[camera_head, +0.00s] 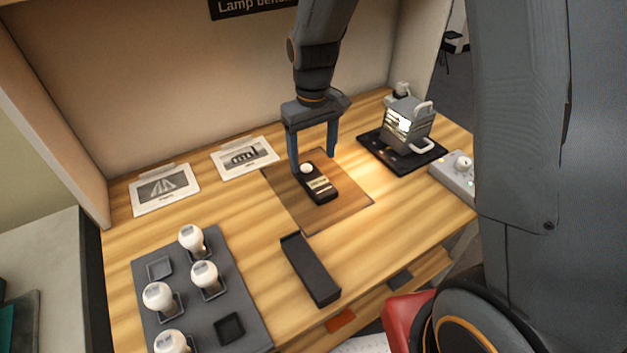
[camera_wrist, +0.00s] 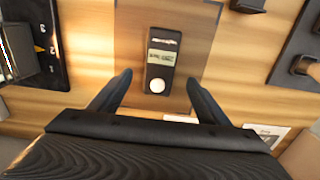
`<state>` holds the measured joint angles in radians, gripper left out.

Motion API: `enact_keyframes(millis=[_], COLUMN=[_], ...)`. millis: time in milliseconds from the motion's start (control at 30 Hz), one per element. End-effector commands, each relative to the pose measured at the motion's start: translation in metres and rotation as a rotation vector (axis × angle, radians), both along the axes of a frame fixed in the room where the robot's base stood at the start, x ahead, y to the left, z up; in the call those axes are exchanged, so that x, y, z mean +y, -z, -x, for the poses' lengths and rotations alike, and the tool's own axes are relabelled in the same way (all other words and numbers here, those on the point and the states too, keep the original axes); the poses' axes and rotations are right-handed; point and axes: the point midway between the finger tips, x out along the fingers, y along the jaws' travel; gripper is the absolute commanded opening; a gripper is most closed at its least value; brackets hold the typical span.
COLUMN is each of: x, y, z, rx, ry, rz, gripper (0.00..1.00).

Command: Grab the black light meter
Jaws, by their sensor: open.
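The black light meter (camera_head: 319,186) lies flat on a brown mat (camera_head: 347,207) on the wooden bench. It has a white dome at one end and a pale display. My gripper (camera_head: 314,169) points down at the dome end of the meter, with its fingers apart. In the wrist view the light meter (camera_wrist: 160,62) is ahead of my open gripper (camera_wrist: 160,90), roughly centred between the fingers. Nothing is held. The exact height of the fingertips above the mat is hard to tell.
A dark tray (camera_head: 371,149) with a grey lamp device (camera_head: 406,124) stands to the right. An empty black holder (camera_head: 310,270) lies in front of the mat. A grey rack (camera_head: 222,262) with several white bulbs is front left. Two picture cards (camera_head: 165,188) lie at the back left.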

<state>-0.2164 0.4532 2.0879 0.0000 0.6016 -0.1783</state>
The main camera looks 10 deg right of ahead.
Motion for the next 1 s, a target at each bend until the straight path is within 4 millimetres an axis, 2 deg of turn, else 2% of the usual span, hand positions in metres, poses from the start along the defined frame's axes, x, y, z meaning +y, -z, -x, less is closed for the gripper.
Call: enact_keyframes(millis=[500, 867, 1000], x=[-0.002, -0.002, -0.002], y=[0.055, 0.063, 0.063], z=[0.006, 0.005, 0.006], rx=[0.002, -0.002, -0.001], ry=[-0.002, -0.002, -0.002], rz=[0.001, -0.001, 0.0], gripper=[0.7, 0.7, 0.47])
